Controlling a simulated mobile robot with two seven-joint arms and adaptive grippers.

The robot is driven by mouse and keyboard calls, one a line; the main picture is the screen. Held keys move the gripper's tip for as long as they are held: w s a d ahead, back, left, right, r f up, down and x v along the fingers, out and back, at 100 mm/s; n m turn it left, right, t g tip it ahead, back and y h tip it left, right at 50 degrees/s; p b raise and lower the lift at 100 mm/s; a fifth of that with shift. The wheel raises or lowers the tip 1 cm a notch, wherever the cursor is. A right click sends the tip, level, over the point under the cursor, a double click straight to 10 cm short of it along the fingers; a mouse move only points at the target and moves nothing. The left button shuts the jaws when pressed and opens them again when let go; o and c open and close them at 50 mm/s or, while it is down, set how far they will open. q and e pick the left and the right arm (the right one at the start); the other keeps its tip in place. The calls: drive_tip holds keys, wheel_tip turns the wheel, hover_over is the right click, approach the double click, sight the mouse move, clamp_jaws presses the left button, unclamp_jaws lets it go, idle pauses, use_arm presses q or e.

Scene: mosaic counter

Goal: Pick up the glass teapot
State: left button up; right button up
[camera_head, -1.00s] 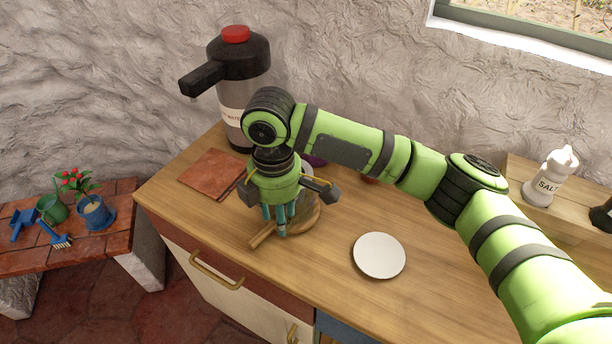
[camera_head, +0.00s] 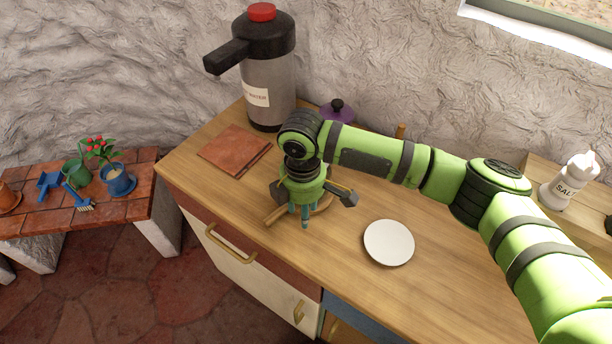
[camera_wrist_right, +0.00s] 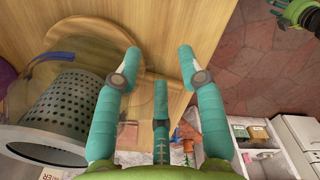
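My right gripper (camera_head: 304,212) points down over a round wooden board (camera_head: 273,216) on the counter; the gripper and forearm cover much of that spot. I cannot make out the teapot in the head view.
A white plate (camera_head: 389,242) lies right of the gripper. A tall water dispenser (camera_head: 268,90) and a terracotta tile (camera_head: 234,150) stand behind it to the left. A purple lid (camera_head: 338,112) shows behind my arm. A salt shaker (camera_head: 569,182) stands at the right. The front counter is clear.

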clamp_jaws()
drive_tip(key=shift+w+r, duration=0.1)
drive_tip(key=shift+r, duration=0.05)
